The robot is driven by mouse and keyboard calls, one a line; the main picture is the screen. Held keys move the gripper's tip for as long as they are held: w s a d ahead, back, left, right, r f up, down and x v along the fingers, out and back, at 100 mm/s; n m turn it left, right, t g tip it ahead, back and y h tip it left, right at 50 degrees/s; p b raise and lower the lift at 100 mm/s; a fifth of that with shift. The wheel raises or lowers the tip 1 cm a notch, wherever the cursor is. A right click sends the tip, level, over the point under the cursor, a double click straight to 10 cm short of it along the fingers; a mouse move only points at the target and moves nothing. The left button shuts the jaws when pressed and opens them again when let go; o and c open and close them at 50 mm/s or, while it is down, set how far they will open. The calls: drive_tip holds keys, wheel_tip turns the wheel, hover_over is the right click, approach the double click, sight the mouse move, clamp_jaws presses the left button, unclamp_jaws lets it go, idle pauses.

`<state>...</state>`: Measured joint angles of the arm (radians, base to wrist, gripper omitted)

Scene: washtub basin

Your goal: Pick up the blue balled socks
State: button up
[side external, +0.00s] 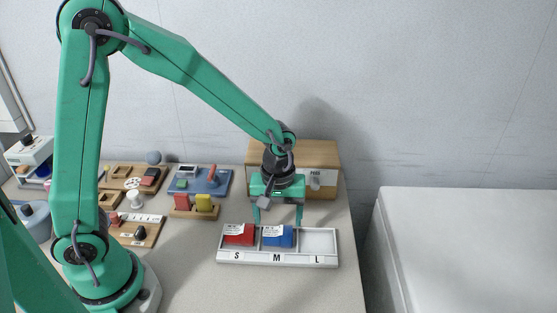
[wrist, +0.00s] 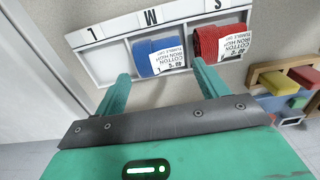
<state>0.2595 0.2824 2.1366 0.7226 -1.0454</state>
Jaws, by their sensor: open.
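The blue balled socks (side external: 278,237) sit in the M compartment of a white tray (side external: 228,258), with a white care label on top. They look like a ribbed blue bundle in the wrist view (wrist: 150,50). My gripper (side external: 278,221) is open and empty, just behind and above the M compartment. In the wrist view its fingers (wrist: 160,72) are spread, with the blue bundle beyond and between them. No contact shows.
A red bundle (side external: 238,234) with a label fills the S compartment beside the blue one. The L compartment (side external: 318,241) is empty. A wooden box (side external: 325,154) stands close behind my gripper. Wooden holders with red and yellow blocks (side external: 203,203) stand to the left.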

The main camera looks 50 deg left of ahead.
sight(278, 231)
drive_tip(key=shift+f, duration=2.05)
drive_tip(key=c, duration=0.7)
drive_tip(key=shift+c, duration=0.2)
drive_tip(key=shift+r, duration=0.15)
drive_tip(key=shift+r, duration=0.45)
wheel_tip(278, 231, up, 3)
drive_tip(key=s+d+r, duration=0.7)
drive_tip(key=s+d, duration=0.1)
drive_tip(key=shift+s, duration=0.2)
